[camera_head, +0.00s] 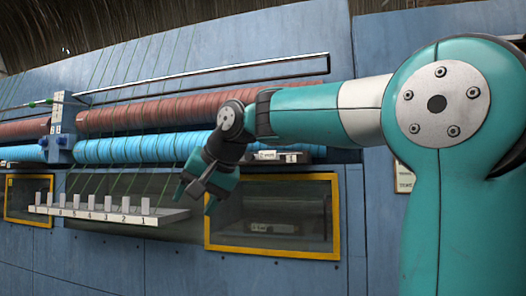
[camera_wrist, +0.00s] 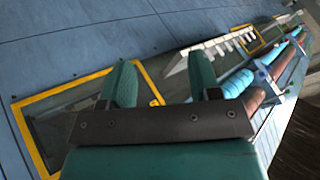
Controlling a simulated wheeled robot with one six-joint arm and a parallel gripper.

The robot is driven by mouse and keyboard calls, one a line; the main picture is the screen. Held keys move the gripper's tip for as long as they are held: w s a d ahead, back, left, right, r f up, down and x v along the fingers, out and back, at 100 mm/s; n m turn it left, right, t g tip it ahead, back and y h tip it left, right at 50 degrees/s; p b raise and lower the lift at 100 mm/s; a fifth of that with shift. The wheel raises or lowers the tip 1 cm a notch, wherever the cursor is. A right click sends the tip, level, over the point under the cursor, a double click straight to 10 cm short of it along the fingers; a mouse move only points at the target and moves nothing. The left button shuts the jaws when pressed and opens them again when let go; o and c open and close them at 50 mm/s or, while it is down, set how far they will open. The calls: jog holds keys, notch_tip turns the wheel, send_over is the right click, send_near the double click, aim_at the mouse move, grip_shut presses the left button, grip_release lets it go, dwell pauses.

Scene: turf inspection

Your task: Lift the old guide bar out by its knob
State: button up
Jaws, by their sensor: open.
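My gripper (camera_head: 196,201) is open and empty in the head view, its fingers pointing down in front of the blue rollers. In the wrist view its two teal fingers (camera_wrist: 160,64) stand apart. A pale bar with several upright pegs and numbers (camera_head: 110,215) lies low, to the left of my gripper. It also shows in the wrist view (camera_wrist: 225,46), beyond the fingers. A long, thin dark and light bar (camera_head: 205,76) slants above the red roller. I cannot tell which of these is the old guide bar, and I cannot make out its knob.
A yellow-framed window (camera_head: 272,176) is just right of my gripper, with a dark object inside. A smaller yellow-framed window (camera_head: 28,176) is at left. Red (camera_head: 150,111) and blue (camera_head: 135,149) rollers run behind, with green strands across them. A labelled dark ledge (camera_head: 315,154) is at right.

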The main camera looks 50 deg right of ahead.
jog(key=s+d+r+m+t+h, duration=0.15)
jog(key=d+r+m, duration=0.25)
jog(key=d+r, duration=0.45)
jog(key=m+h+p, duration=0.2)
jog(key=m+h, duration=0.3)
jog(key=m, duration=0.1)
send_near(252, 154)
jog(key=shift+t, duration=0.25)
jog(key=shift+p+x, duration=0.75)
jog(key=shift+x, duration=4.05)
jog(key=shift+s, duration=0.1)
grip_shut()
